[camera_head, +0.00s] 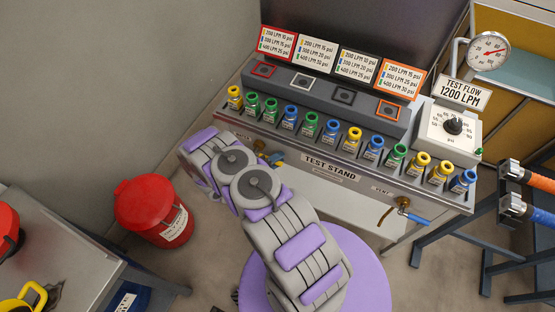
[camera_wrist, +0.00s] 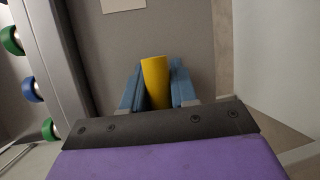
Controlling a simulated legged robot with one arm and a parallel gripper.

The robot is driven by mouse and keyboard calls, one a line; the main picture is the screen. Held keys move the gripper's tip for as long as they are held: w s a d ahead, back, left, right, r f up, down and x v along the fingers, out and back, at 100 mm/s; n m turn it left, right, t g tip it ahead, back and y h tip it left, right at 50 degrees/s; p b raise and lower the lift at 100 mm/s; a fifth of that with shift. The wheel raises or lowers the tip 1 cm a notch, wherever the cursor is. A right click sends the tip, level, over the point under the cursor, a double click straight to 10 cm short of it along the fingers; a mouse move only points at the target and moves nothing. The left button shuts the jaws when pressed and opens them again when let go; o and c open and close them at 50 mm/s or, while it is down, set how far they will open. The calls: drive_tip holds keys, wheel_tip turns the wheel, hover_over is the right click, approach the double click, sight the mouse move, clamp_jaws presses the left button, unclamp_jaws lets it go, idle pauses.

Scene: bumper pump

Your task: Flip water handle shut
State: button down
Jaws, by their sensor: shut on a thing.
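My gripper (camera_wrist: 155,80) shows in the wrist view, its two blue fingers on either side of a yellow rounded piece (camera_wrist: 155,74) and shut on it. I cannot tell for sure that this piece is the water handle. In the head view my arm hides the gripper. A brass and blue fitting (camera_head: 276,158) shows beside my arm, at the left of the test stand (camera_head: 355,182) front, partly hidden. A small label above it is too small to read surely.
A row of bottles with yellow, green and blue caps (camera_head: 310,122) lines the stand. A blue-handled vent valve (camera_head: 403,203) sits at the front right. A red bucket (camera_head: 150,208) stands left on the floor. A gauge (camera_head: 488,51) is at upper right.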

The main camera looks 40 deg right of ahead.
drive_tip(key=c, duration=1)
unclamp_jaws()
drive_tip(key=shift+o, duration=0.2)
drive_tip(key=shift+a, duration=0.15)
drive_tip(key=a+r+p, duration=0.3)
drive_tip(key=a, duration=1.4)
drive_tip(key=shift+w, duration=0.15)
